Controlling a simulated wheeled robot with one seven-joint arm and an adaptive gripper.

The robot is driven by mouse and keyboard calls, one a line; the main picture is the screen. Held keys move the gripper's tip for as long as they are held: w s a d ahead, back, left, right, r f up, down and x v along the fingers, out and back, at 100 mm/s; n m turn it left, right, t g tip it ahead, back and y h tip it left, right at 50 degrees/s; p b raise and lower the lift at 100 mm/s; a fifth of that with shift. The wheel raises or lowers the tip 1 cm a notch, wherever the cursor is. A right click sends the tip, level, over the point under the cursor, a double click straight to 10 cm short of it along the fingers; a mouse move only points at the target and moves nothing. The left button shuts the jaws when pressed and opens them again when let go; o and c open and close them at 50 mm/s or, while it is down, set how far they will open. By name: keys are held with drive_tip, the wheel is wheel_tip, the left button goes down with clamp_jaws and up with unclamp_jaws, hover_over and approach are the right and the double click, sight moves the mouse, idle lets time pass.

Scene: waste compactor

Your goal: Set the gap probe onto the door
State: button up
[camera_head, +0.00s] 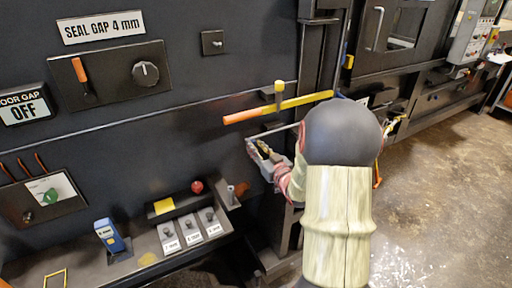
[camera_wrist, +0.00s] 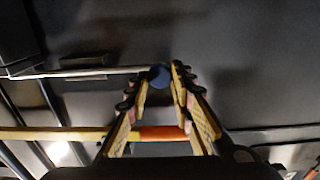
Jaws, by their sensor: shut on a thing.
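My gripper (camera_head: 259,150) is in front of the dark door panel, below the orange-and-yellow bar. In the wrist view my gripper (camera_wrist: 160,82) is shut on a small blue round piece (camera_wrist: 160,76) between its fingertips. This may be the gap probe, but I cannot tell its full shape. A thin metal rod (camera_wrist: 85,72) runs left from near it; whether they are joined is unclear. The dark door panel (camera_head: 190,95) fills the left of the head view. Whether the held piece touches the panel cannot be told.
The orange-and-yellow bar (camera_head: 280,106) juts just above my gripper. A "DOOR GAP OFF" sign (camera_head: 24,106) is at left. Open floor (camera_head: 440,190) lies right.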

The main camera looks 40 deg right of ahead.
sight(264, 135)
clamp_jaws()
drive_tip(key=s+d, duration=0.1)
drive_tip(key=d, duration=0.5)
drive_tip(key=shift+s+b, duration=0.25)
drive_tip(key=shift+b, duration=0.05)
drive_tip(key=o, duration=0.7)
unclamp_jaws()
drive_tip(key=shift+d, duration=0.2)
drive_tip(key=shift+o, duration=0.4)
drive_tip(key=shift+a, duration=0.1)
drive_tip(key=v, duration=1.2)
